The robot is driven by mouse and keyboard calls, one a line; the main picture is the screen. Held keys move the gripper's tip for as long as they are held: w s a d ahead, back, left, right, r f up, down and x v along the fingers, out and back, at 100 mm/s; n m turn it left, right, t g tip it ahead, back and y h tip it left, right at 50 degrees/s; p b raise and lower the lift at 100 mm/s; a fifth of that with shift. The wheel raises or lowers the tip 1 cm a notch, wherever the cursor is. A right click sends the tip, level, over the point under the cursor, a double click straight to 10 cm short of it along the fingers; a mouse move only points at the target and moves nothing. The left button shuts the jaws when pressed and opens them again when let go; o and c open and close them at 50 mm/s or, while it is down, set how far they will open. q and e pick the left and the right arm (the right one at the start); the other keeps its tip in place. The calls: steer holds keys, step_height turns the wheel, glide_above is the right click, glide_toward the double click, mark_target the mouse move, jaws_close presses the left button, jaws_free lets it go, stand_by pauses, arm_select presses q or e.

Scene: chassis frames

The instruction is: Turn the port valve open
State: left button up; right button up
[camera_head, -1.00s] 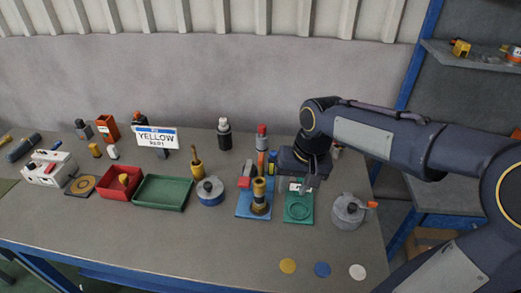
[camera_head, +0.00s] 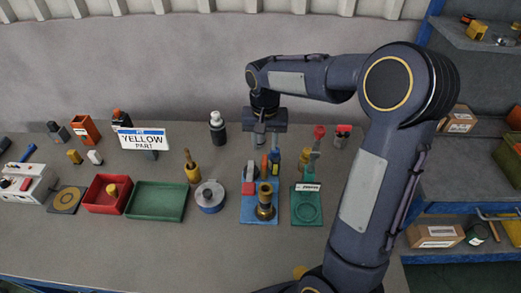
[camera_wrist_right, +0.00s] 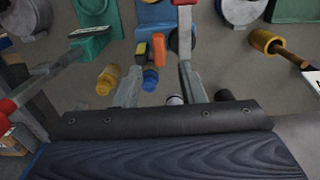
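No label picks out the port valve, so I cannot tell which fitting it is. A brass fitting (camera_head: 265,205) stands upright on a blue plate (camera_head: 258,219), with a red-and-grey block (camera_head: 248,187) behind it. A round blue-grey canister (camera_head: 210,197) with a dark knob stands to the left. My right gripper (camera_head: 266,139) is above the table's back half, behind the blue plate, fingers down. In the right wrist view its fingers (camera_wrist_right: 160,85) are apart, with nothing held; an orange block (camera_wrist_right: 158,49) and a blue one show beyond them. My left gripper is not in view.
A green plate (camera_head: 307,215) and a red-topped fitting (camera_head: 319,132) stand to the right. My right arm covers the table's right end. The front left is clear.

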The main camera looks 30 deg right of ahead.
mark_target(265, 159)
steer(key=shift+s+f+p, duration=0.1)
steer(key=shift+f+p, duration=0.4)
steer(key=shift+f, duration=2.65)
steer(key=shift+c, duration=0.2)
jaws_close()
